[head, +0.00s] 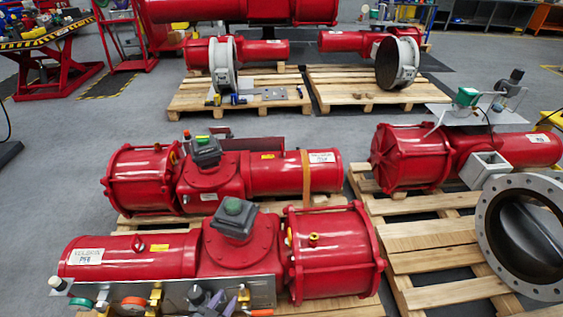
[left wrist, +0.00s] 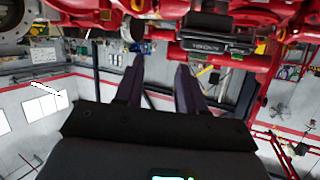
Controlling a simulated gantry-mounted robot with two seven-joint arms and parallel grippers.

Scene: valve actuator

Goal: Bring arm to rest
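My left gripper (head: 229,298) shows small at the bottom of the head view, with dark purple fingers in front of the nearest red valve actuator (head: 240,245). In the left wrist view my left gripper (left wrist: 160,66) has its two fingers apart, with nothing visible between them. Red actuator parts lie beyond the fingertips at the top of that view, which looks upside down. Whether the fingers touch the actuator cannot be told. My right gripper is not in view.
More red actuators (head: 275,172) rest on wooden pallets behind and at the right (head: 410,158). A large grey flanged valve (head: 525,235) stands at the right edge. A red lift table (head: 55,60) is at the back left. Grey floor (head: 60,150) is clear at the left.

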